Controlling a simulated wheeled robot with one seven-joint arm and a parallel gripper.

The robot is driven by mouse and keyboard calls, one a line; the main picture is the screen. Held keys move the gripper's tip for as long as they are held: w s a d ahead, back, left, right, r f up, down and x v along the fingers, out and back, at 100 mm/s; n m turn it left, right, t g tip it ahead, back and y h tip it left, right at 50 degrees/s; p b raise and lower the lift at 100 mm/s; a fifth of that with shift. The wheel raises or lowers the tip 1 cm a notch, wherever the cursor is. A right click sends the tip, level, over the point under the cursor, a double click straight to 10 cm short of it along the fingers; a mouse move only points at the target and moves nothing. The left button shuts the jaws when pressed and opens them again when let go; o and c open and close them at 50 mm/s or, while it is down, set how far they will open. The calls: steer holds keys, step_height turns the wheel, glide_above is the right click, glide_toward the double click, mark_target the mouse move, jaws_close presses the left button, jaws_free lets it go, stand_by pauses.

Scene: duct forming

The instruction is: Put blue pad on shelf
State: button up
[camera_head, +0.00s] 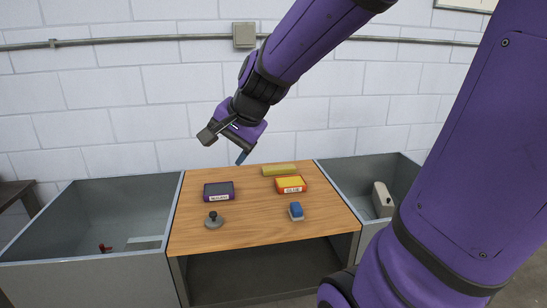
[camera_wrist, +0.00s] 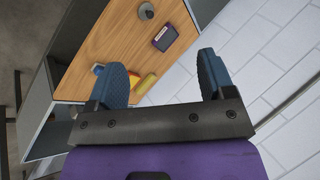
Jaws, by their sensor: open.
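The small blue pad (camera_head: 296,209), with a grey base, sits on the wooden tabletop (camera_head: 255,232) at the right front. In the wrist view a small blue bit, probably the pad (camera_wrist: 98,69), shows beside the left finger, partly hidden. The shelf seems to be the dark open space (camera_head: 255,275) under the tabletop, empty where visible. My gripper (camera_head: 224,148) is open and empty, held above the table's back left, well apart from the pad. Its two blue-grey fingers (camera_wrist: 162,72) are spread wide in the wrist view.
A dark purple labelled box (camera_head: 219,191), a grey knobbed disc (camera_head: 214,221), an orange-yellow box (camera_head: 290,184) and a yellow bar (camera_head: 279,169) share the tabletop. Grey bins stand left (camera_head: 90,258) and right (camera_head: 340,190), the right holding a beige block (camera_head: 383,199). A white wall stands behind.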

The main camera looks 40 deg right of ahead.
steer(key=s+a+r+n+g+h, duration=0.1)
steer(key=s+r+n, duration=0.2)
steer(key=s+n, duration=0.8)
steer(key=shift+s+a+n+g+h, duration=0.3)
steer(key=shift+s+a+n, duration=0.1)
steer(key=shift+s, duration=2.35)
